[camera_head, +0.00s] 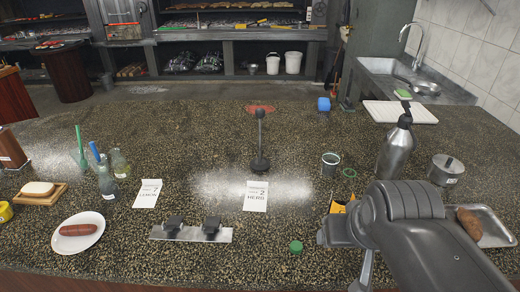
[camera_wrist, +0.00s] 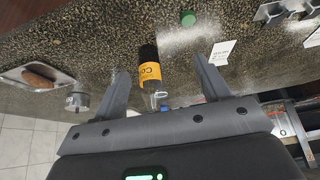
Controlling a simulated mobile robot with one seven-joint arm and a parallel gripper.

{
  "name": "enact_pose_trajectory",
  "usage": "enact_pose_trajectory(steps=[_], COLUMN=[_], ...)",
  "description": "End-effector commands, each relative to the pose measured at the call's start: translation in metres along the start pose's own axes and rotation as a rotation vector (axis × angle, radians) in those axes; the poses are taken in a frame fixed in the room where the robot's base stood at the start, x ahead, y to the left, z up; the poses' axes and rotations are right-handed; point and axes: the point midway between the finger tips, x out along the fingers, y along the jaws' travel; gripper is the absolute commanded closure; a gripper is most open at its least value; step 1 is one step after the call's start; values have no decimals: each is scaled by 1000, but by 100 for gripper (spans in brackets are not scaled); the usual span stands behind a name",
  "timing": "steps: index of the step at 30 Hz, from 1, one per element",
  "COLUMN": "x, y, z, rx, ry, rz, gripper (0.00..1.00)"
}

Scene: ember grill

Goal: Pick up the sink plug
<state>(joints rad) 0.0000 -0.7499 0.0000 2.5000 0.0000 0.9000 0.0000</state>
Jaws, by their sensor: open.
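I cannot pick out the sink plug for certain. A small round green cap-like piece (camera_head: 296,246) lies on the speckled counter at the front middle; it also shows at the top of the wrist view (camera_wrist: 188,18). A green ring-like piece (camera_head: 349,173) lies farther back beside a small dark cup (camera_head: 330,164). My gripper (camera_wrist: 160,64) is open and empty, its two fingers apart. A black bottle with an orange label (camera_wrist: 150,72) shows between and beyond the fingers. In the head view my arm hides the fingertips and most of that bottle.
The sink (camera_head: 420,82) is back right.

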Motion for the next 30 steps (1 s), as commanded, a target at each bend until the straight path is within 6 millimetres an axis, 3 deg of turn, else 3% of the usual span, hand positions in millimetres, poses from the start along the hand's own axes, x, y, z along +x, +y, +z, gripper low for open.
enact_pose_trajectory(steps=[5, 12, 16, 20, 30], x=[0, 0, -3, -8, -2], y=[0, 0, -4, -12, -50], z=[0, -1, -18, -58, -187], rx=[0, -2, -25, -86, -293], ry=[0, 0, -3, -9, -12], rz=[0, -1, -7, -24, -111], gripper=[45, 45, 45, 45, 45])
